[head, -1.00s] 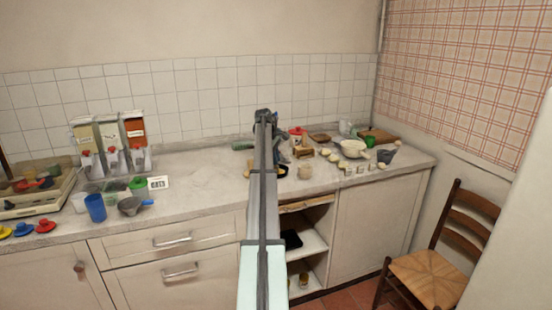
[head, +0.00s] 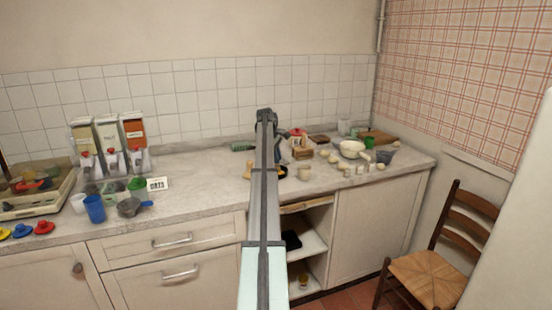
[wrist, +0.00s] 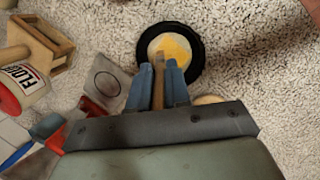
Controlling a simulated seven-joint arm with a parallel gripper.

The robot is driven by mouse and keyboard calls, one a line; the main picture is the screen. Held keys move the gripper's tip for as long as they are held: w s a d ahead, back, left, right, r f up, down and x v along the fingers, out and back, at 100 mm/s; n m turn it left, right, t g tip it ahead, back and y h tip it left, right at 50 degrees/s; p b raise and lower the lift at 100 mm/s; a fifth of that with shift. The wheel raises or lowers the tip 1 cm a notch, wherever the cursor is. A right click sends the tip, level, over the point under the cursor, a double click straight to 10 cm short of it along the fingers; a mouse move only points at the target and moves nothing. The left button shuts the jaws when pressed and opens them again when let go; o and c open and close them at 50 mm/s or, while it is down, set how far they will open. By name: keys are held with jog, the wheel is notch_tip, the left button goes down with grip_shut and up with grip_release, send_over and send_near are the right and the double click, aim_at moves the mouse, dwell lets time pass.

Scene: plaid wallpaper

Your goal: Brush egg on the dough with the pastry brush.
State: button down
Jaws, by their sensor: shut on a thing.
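In the wrist view my gripper (wrist: 158,82) has its blue fingers closed around a brown wooden handle, which looks like the pastry brush (wrist: 158,74). The handle's end overlaps the near part of a round black dish (wrist: 197,39). Yellow egg (wrist: 175,46) on a pale ground lies inside the dish. Whether the brush touches the egg cannot be told, and its bristles are not clear. A pale round edge (wrist: 208,100), possibly dough, shows beside the right finger, mostly hidden by my gripper. In the head view my arm hides most of this spot.
A flour container (wrist: 30,82) and a wooden holder (wrist: 42,45) stand left of my gripper. A white bowl (head: 352,149) and several small pale items crowd the counter's right side. A blue cup (head: 95,208) and dispensers stand left. The counter between is mostly clear.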

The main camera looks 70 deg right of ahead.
jog(key=shift+a, duration=0.15)
jog(key=shift+s+a, duration=0.15)
jog(key=shift+a, duration=1.05)
jog(key=shift+r, duration=0.1)
notch_tip(320, 180, up, 7)
dwell(0.5)
